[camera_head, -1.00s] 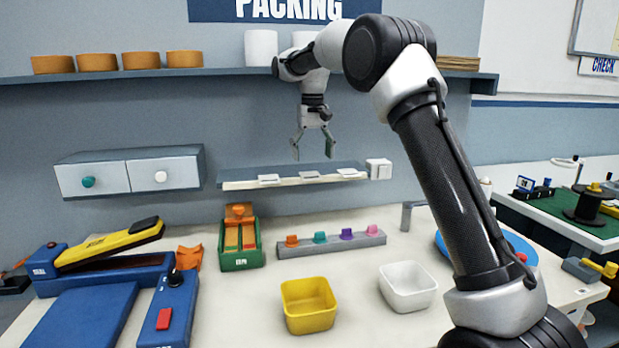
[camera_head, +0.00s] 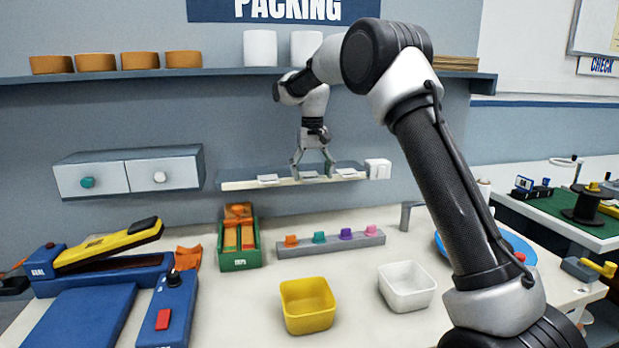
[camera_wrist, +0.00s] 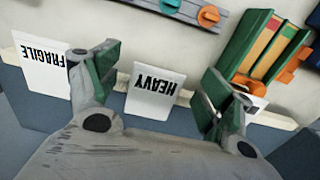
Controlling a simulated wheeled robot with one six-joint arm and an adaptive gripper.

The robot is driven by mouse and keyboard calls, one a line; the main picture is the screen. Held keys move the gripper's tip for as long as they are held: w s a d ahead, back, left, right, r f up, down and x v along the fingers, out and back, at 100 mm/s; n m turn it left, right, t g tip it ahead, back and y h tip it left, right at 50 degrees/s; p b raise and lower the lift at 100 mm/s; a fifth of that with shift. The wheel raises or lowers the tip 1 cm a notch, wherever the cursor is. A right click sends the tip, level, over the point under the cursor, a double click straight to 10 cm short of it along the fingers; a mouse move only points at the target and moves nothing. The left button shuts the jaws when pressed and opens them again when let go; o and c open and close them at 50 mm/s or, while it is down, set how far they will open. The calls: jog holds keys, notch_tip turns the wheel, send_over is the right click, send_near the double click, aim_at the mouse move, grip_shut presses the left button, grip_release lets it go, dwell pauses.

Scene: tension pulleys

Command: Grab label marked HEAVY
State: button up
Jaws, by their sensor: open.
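The white label marked HEAVY (camera_wrist: 155,90) shows upside down in the wrist view, between my two open fingers. My gripper (camera_wrist: 150,82) is open around it, one finger on each side, with gaps left between fingers and label. In the head view my gripper (camera_head: 312,170) is at the small wall ledge (camera_head: 240,185), at the middle label (camera_head: 311,175). Another white label marked FRAGILE (camera_wrist: 45,66) stands to the left in the wrist view, close to the left finger.
A white box (camera_head: 378,169) sits at the ledge's right end. Below on the table are a green tray with orange pieces (camera_head: 239,258), a grey strip with coloured knobs (camera_head: 330,243), a yellow bin (camera_head: 308,305) and a white bin (camera_head: 407,286). The shelf (camera_head: 215,71) runs above my gripper.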

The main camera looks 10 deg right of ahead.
jog(key=shift+f, duration=0.15)
jog(key=c, duration=0.8)
